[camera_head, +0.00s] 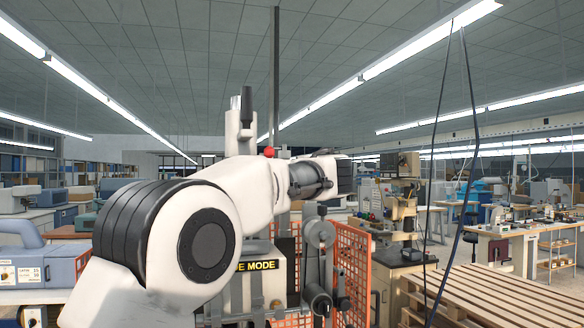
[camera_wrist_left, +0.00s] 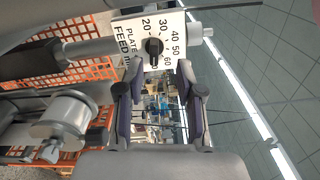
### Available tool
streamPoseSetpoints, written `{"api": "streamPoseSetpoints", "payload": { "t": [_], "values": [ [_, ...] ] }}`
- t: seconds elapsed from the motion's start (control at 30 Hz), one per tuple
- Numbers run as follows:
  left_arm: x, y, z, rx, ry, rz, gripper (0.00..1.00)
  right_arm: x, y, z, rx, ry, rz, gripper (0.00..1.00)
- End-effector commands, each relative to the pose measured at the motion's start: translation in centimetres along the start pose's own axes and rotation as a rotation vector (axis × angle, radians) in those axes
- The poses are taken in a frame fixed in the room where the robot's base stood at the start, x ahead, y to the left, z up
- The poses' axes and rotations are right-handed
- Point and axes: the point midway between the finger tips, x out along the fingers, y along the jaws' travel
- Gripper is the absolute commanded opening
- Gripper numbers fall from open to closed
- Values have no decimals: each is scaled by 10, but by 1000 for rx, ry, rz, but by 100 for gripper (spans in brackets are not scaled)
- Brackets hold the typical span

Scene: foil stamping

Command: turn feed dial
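In the left wrist view a white plate (camera_wrist_left: 182,39) is lettered "PLATE FEED mm" with numbers 20 to 60. It shows sideways and carries a black feed dial (camera_wrist_left: 153,48). Which number the dial points at is not clear. My left gripper (camera_wrist_left: 159,73) is open, with its fingertips apart just short of the dial and nothing seen between them. In the head view my left arm crosses in front of the stamping machine (camera_head: 262,283), and neither the dial nor the gripper fingers can be made out. My right gripper is in no view.
Orange mesh guards (camera_head: 352,270) stand around the machine. Grey rollers (camera_head: 319,262) sit at its right side, and a roller also shows in the left wrist view (camera_wrist_left: 68,115). A wooden pallet (camera_head: 500,297) is at the right, with hanging black cables before it.

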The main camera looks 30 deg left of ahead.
Motion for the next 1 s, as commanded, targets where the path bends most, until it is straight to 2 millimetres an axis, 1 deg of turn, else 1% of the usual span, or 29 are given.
{"api": "streamPoseSetpoints", "payload": {
  "t": [0.03, 0.13, 0.23, 0.4, 0.43, 0.47, 0.5, 0.53, 0.8, 1.0],
  "values": [
    [10, -3, 0, 0, 0, 4, 36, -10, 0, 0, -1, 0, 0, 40],
    [22, -1, 0, 1, 0, 3, 36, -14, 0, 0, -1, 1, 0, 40],
    [25, 0, 0, 1, 0, 2, 36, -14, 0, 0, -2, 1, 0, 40],
    [25, 1, 0, 0, 0, 1, 36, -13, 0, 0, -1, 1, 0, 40],
    [25, 1, 0, 0, 0, 1, 29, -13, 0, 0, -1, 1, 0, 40],
    [25, 1, 0, 0, 0, 1, 19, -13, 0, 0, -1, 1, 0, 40],
    [25, 1, 0, 0, 0, 2, 5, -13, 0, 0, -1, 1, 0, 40],
    [25, 1, 0, 0, 0, 1, 0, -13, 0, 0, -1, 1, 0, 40],
    [25, 0, 0, -4, 0, 0, 0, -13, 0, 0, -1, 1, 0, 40],
    [25, 1, 0, -41, 0, -1, 0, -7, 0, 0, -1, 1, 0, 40]
  ]
}}
